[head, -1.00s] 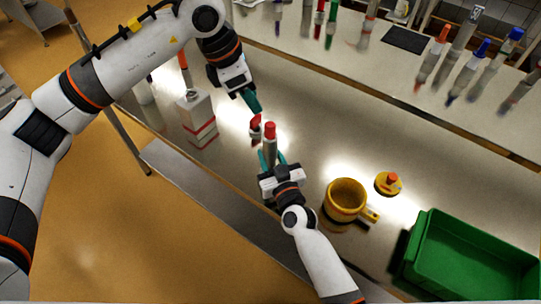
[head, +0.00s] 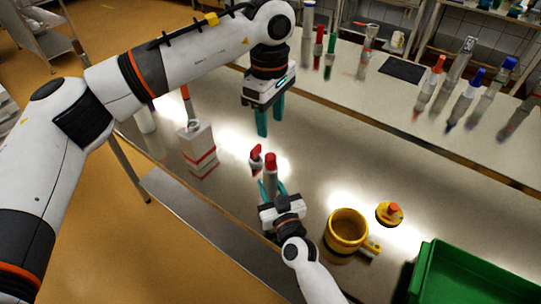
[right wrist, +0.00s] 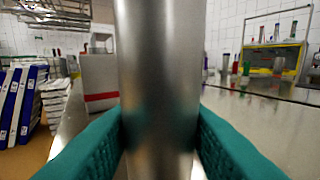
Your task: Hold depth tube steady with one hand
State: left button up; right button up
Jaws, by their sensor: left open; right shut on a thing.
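The depth tube appears to be the grey metal cylinder (head: 270,178) with a red top, upright over the near part of the steel table. It fills the middle of the right wrist view (right wrist: 160,80). My right gripper (head: 272,187) is shut on it, with one teal finger on each side. A small red-topped piece (head: 255,156) stands just to its left. My left gripper (head: 270,122) is open and empty beyond the tube, its teal fingers pointing down, apart from tube and piece. The tube's lower end is hidden by my right gripper.
A white carton with red stripes (head: 198,150) stands at left. A yellow mug (head: 346,232) and a yellow disc with an orange knob (head: 389,214) lie to the right, near a green crate (head: 470,255). Several tubes and bottles line the back counter.

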aim_at(270, 155)
pick_arm(q)
notch_tip(270, 155, down, 12)
jog(key=shift+r, duration=0.1)
dwell(0.4)
jog(key=shift+c, duration=0.6)
grip_shut()
